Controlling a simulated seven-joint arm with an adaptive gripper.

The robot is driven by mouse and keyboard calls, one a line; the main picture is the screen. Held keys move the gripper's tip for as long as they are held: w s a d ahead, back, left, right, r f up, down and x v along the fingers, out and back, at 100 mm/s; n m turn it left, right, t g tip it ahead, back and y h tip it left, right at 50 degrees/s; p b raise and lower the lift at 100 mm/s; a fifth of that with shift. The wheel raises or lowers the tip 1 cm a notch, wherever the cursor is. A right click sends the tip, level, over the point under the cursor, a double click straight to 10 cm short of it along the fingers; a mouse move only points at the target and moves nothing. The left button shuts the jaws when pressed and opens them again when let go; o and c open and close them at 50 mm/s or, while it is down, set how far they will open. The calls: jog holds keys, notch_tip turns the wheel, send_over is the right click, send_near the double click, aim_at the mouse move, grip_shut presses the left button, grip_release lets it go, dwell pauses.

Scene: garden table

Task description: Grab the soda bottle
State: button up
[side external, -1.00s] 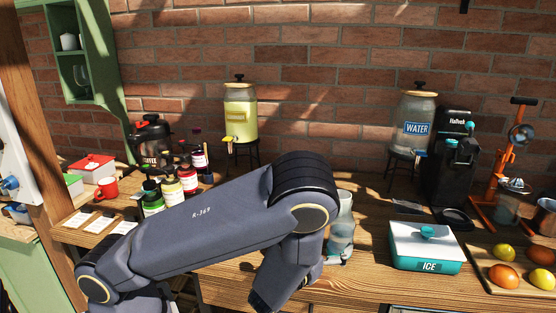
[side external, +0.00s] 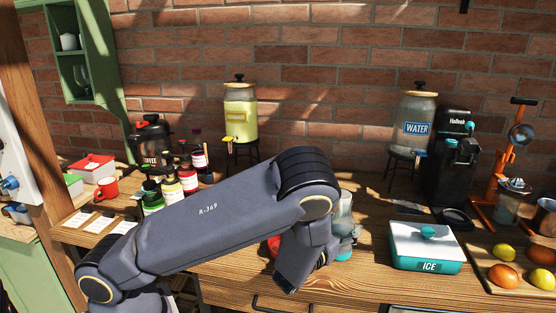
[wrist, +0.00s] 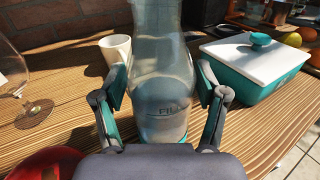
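A clear, bluish bottle (wrist: 163,85) with a "FILL" mark and a teal band near its base stands upright in the middle of the wrist view; it appears to be the soda bottle. Its top is cut off by the frame. My gripper (wrist: 160,88) is open, with one finger on each side of the bottle and a visible gap on both sides. In the side view the bottle (side external: 346,208) stands just right of my wrist, its lower part partly hidden by my gripper.
A white cup (wrist: 116,49) stands behind left of the bottle, and a clear glass (wrist: 16,75) at far left. A red object (wrist: 45,163) lies near my gripper's left. The teal ice box (wrist: 262,62) is to the right. Syrup bottles (side external: 188,179) stand left of my arm.

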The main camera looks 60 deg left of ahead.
jog(key=c, duration=1.1)
jog(key=shift+r, duration=0.15)
